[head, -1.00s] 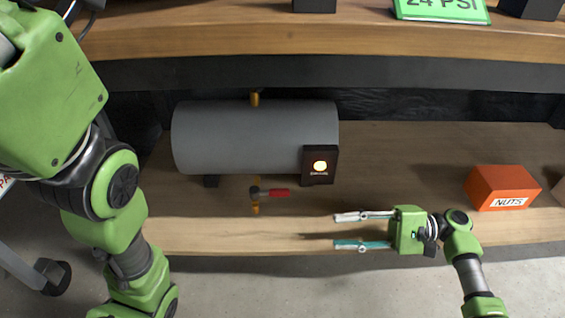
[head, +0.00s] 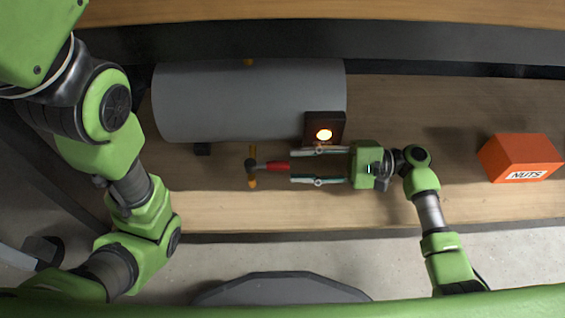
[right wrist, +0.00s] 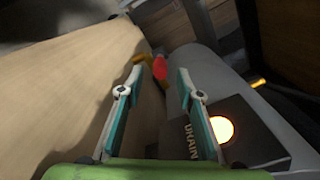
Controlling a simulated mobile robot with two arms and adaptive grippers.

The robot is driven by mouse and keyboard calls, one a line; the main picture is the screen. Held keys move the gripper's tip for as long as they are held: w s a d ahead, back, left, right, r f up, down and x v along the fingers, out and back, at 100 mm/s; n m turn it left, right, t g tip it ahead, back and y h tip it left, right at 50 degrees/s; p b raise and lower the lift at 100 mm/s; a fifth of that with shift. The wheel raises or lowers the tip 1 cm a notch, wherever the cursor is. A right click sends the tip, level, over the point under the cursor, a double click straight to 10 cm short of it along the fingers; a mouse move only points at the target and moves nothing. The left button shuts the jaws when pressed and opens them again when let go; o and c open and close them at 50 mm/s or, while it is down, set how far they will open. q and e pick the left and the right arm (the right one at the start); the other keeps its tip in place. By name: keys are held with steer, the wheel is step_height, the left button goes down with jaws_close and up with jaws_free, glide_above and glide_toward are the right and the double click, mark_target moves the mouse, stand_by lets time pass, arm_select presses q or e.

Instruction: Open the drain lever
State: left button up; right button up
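The drain lever (head: 272,167) has a red handle on a brass valve (head: 252,180) below the front of the grey tank (head: 235,105). In the head view the handle points right, toward my right gripper (head: 291,166). My right gripper is open, its two fingers apart, with the handle's end at the gap between the fingertips. In the right wrist view the red handle (right wrist: 159,68) shows end-on just beyond the open fingertips; I cannot tell whether they touch it. My left arm is at the left of the head view; its gripper is out of sight.
The black box labelled DRAIN (right wrist: 250,128) has a lit lamp and stands close beside my right gripper's upper finger. An orange NUTS box (head: 520,158) sits on the wooden shelf (head: 430,120) to the right. Another wooden shelf (head: 330,10) runs above.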

mark_target(283, 165)
steer(key=shift+a, duration=2.35)
jaws_close()
